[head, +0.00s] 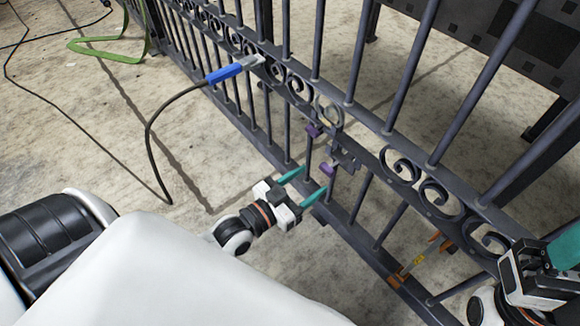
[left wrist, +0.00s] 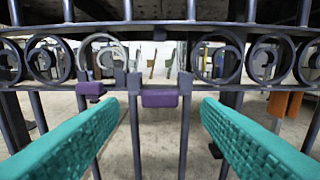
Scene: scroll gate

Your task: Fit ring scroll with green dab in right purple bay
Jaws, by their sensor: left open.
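Two purple tabs hang on the gate, the left one (head: 313,130) and the right one (head: 327,169); in the left wrist view they are the left tab (left wrist: 90,88) and the right tab (left wrist: 160,98). The bay above the right tab, between two short dark posts, looks empty. A paler grey curled piece (head: 328,112) is in the scroll row above the left tab, also in the left wrist view (left wrist: 104,52); I cannot make out a green dab. My left gripper (head: 303,187) is open and empty, facing the right tab. My right gripper (head: 562,248) is partly cut off.
The dark gate (head: 360,110) with scrolls and bars crosses the view. A blue-handled tool (head: 225,73) with a black cable rests against it. A green strap (head: 105,50) lies on open concrete floor.

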